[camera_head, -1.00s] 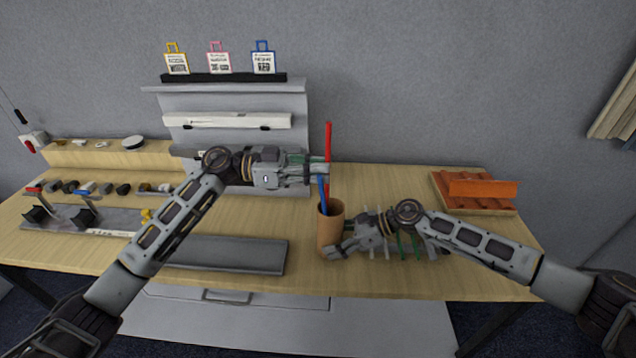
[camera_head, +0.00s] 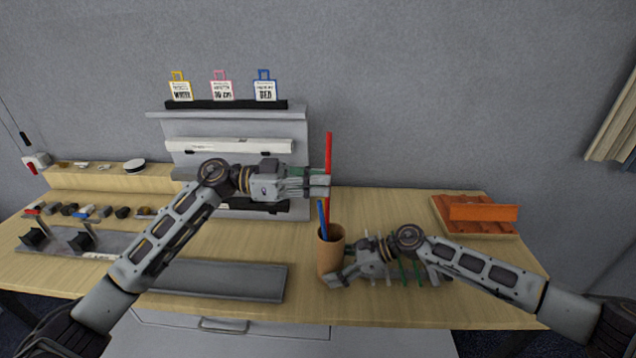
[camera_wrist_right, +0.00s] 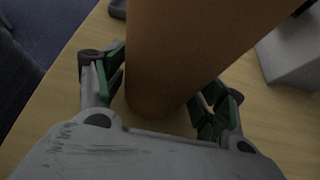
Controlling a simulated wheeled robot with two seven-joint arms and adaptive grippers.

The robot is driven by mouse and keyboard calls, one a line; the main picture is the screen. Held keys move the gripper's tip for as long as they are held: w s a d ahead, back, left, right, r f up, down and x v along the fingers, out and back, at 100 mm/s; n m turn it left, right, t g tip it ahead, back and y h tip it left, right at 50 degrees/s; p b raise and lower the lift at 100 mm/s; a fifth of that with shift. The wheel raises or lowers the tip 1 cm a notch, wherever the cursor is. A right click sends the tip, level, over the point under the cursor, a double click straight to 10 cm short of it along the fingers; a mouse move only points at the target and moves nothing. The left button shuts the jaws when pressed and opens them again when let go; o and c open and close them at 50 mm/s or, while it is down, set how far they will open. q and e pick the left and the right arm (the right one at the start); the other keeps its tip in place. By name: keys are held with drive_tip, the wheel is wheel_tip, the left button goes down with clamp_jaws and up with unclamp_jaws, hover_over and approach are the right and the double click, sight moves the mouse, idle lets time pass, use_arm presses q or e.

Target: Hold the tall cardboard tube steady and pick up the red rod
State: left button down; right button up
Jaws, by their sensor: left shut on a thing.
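The cardboard tube (camera_head: 331,256) stands on the table near its front edge. A red rod (camera_head: 328,150) and a shorter blue rod (camera_head: 321,214) stick up from its mouth; the lower end of the red rod is hidden. My left gripper (camera_head: 326,182) is above the tube, shut on the red rod and holding it nearly upright. My right gripper (camera_head: 336,278) is low at the tube. In the right wrist view the tube (camera_wrist_right: 180,50) stands between the two fingers of that gripper (camera_wrist_right: 162,105), which close around it from both sides.
A grey rack with bag-shaped signs (camera_head: 222,88) stands behind my left gripper. A grey channel (camera_head: 225,280) lies left of the tube. An orange piece on a wooden board (camera_head: 475,215) is at the back right.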

drive_tip(key=shift+o, duration=1)
drive_tip(key=shift+d, duration=0.15)
drive_tip(key=shift+v, duration=5.85)
drive_tip(key=shift+r, duration=0.2)
wheel_tip(320, 180, up, 9)
drive_tip(key=p, duration=0.9)
drive_tip(key=shift+r+p, duration=0.4)
drive_tip(key=shift+p, duration=0.15)
